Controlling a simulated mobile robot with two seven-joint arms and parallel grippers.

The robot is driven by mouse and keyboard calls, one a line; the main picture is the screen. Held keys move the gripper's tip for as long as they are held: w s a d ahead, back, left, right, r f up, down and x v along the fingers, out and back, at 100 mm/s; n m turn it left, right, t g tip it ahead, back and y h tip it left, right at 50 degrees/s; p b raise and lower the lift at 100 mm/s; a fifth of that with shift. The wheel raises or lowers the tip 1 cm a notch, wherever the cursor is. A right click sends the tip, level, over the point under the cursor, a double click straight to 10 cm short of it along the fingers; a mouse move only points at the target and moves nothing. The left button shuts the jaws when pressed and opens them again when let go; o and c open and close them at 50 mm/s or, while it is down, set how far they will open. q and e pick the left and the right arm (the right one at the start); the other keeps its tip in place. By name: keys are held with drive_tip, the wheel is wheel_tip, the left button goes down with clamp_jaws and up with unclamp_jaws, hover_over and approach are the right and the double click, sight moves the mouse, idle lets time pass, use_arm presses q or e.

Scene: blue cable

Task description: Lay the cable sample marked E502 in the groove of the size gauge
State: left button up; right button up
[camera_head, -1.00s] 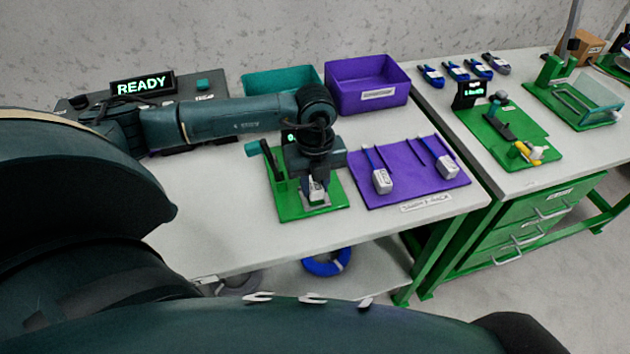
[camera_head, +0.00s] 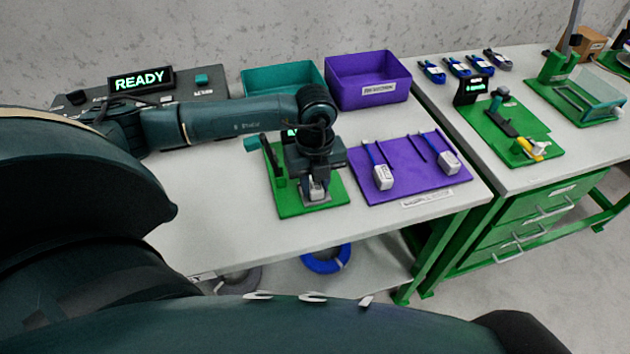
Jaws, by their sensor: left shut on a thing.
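My left gripper (camera_head: 316,184) points down over the green gauge (camera_head: 285,206) on the near table, its jaws shut on a cable sample (camera_head: 317,190) with a pale tag. The sample is at the grey block of the gauge; my gripper hides most of it, and I cannot tell whether it lies in a groove. Two more tagged samples, a left one (camera_head: 382,177) and a right one (camera_head: 448,162), lie on the purple mat (camera_head: 415,185). No tag marking is readable. My right gripper is not in view.
A teal bin (camera_head: 282,80) and a purple bin (camera_head: 367,82) stand behind the mat. A READY display (camera_head: 141,79) is at the back left. Another green fixture (camera_head: 510,130) and several blue cable bundles (camera_head: 457,67) are on the right table. The near table's front left is clear.

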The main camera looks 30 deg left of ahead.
use_arm(q)
drive_tip(key=shift+f, duration=0.25)
drive_tip(key=o, duration=1.1)
drive_tip(key=shift+r, duration=0.2)
drive_tip(key=shift+r+p, duration=2.9)
drive_tip(key=shift+r, duration=1)
